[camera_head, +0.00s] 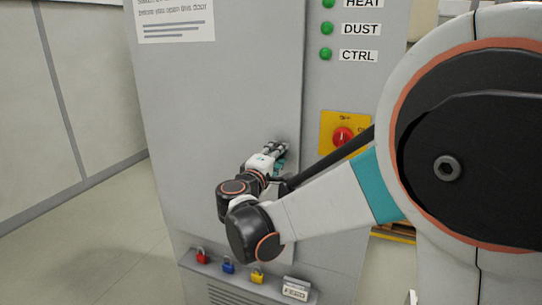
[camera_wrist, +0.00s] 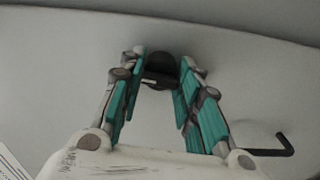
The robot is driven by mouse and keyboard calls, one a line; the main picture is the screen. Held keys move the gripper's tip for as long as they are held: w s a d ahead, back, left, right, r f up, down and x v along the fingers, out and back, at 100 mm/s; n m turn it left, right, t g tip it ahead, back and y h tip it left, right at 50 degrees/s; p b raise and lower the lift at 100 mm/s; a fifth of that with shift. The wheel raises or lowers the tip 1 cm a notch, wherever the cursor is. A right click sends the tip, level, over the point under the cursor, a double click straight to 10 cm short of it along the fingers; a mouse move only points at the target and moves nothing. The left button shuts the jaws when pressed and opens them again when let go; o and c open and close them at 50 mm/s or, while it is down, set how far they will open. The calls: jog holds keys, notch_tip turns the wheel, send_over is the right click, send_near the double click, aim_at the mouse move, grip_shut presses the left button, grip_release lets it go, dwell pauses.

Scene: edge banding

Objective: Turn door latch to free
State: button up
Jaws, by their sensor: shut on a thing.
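The door latch (camera_wrist: 162,67) is a dark round piece with a pale slot-like bar on the grey cabinet door (camera_head: 215,90). In the wrist view it sits between the tips of my gripper (camera_wrist: 160,85), whose teal-padded fingers are closed on it from both sides. In the head view my gripper (camera_head: 277,151) reaches the right part of the door, and its fingers hide the latch there. The latch's exact turn angle is hard to tell.
A black bent handle (camera_wrist: 270,150) sticks out right of the fingers in the wrist view. A red rotary switch (camera_head: 343,137) on a yellow plate is right of the door. A ledge below holds red (camera_head: 202,257), blue (camera_head: 228,266) and yellow (camera_head: 257,276) padlocks. Open floor lies left.

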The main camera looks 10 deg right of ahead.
jog(key=shift+m+p, duration=0.55)
jog(key=shift+m, duration=7.75)
jog(key=o, duration=1.1)
